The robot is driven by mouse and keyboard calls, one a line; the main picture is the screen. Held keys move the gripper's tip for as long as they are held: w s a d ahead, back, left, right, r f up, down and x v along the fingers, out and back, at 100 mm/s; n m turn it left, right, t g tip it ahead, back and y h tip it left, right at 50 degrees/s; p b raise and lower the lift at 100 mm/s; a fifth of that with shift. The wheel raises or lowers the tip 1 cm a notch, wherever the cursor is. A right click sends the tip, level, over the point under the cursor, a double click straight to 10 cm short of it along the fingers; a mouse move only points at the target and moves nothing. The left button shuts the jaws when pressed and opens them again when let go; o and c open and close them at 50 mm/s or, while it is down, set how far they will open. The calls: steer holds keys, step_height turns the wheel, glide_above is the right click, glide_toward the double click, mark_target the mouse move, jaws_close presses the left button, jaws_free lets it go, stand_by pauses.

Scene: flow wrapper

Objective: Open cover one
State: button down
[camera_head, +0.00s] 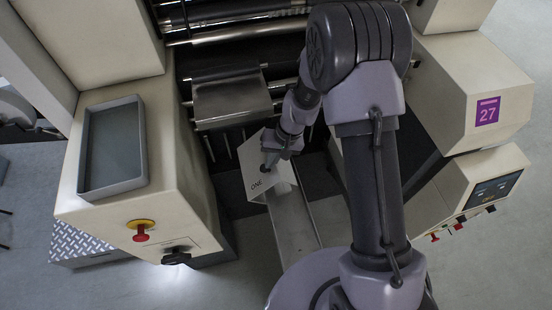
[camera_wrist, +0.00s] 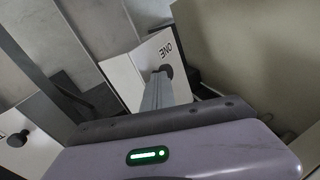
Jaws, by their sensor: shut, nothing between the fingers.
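Cover one (camera_head: 252,168) is a pale panel marked ONE, low in the middle of the machine in the head view. It sits at an angle, and I cannot tell how far it stands open. My gripper (camera_head: 268,166) is shut in front of the panel. My arm hides part of the machine to the right.
A second pale panel with a dark knob (camera_wrist: 17,139) lies at the left of the wrist view. A grey tray (camera_head: 143,150) tops the left housing, with a red stop button (camera_head: 141,236) below. A metal chute (camera_head: 293,222) runs beside cover one. Rollers lie behind.

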steer(key=a, duration=0.2)
steer(key=s+a+h, duration=0.1)
steer(key=shift+a+r+p, duration=0.15)
steer(key=shift+a+p, duration=0.25)
steer(key=s+a+f+b, duration=0.1)
steer(key=a+f+b, duration=0.1)
steer(key=a, duration=0.3)
steer(key=s+a+f+b, duration=0.1)
steer(key=a+f+b, duration=0.1)
steer(key=a, duration=0.4)
steer(key=shift+a+b, duration=0.15)
steer(key=shift+b, duration=0.6)
steer(key=shift+r, duration=0.1)
